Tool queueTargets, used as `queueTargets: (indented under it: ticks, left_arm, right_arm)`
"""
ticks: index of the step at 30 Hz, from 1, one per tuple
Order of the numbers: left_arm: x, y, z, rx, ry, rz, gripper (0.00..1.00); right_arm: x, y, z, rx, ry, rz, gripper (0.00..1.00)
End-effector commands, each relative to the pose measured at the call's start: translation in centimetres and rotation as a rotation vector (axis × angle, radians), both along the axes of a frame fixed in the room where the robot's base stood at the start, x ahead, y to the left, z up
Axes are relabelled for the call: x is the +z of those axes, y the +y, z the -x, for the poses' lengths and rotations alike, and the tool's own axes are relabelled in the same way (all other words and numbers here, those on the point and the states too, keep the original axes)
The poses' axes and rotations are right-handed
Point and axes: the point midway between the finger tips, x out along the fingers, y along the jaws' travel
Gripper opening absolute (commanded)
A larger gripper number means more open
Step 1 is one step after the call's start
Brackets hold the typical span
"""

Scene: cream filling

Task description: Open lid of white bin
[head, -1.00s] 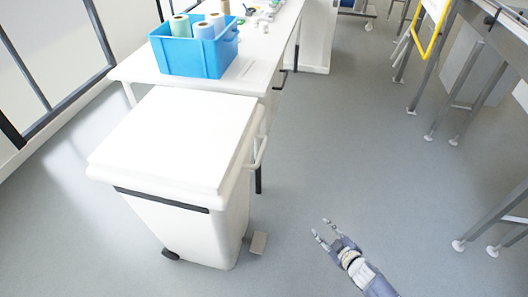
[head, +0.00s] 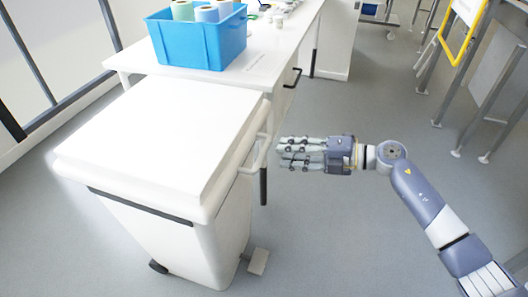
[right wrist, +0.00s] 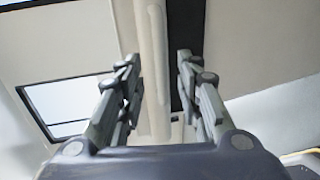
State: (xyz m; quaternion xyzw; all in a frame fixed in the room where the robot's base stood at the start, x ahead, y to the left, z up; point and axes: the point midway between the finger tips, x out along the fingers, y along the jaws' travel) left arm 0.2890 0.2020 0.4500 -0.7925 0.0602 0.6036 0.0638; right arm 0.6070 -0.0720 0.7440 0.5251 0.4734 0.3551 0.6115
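The white bin (head: 190,235) stands at the left in the head view. Its white lid (head: 160,125) is closed on top. A white handle bar (head: 260,152) sticks out from the bin's right side. My right gripper (head: 280,152) is open, pointing left, close to the handle bar. In the right wrist view the open fingers (right wrist: 158,85) are apart, with a pale vertical bar (right wrist: 152,60) showing between them. Whether they touch it cannot be told. My left gripper is not in view.
A white table (head: 270,65) stands behind the bin, carrying a blue crate (head: 200,45) with rolls in it. A pedal (head: 258,262) sits at the bin's foot. Metal frames stand at the far right. The grey floor (head: 350,110) between is clear.

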Motion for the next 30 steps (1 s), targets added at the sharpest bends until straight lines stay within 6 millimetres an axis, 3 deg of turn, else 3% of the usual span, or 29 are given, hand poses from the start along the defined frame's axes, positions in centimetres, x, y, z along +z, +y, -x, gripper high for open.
queueTargets:
  ticks: [6,12,24,28,30]
  left_arm:
    - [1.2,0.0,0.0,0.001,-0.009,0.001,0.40]
    - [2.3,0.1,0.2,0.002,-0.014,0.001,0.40]
    - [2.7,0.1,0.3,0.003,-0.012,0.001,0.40]
    - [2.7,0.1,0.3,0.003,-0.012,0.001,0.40]
    - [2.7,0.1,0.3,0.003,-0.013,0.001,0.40]
  right_arm:
    - [-0.9,4.1,-1.4,0.000,0.001,-0.004,0.33]
    - [-1.4,6.4,-2.1,-0.002,0.001,-0.003,0.33]
    - [-1.6,7.0,-2.4,-0.003,0.001,-0.002,0.33]
    - [-1.6,7.0,-2.4,-0.003,0.001,-0.002,0.03]
    - [-1.6,7.0,-2.4,-0.003,0.001,-0.002,0.00]
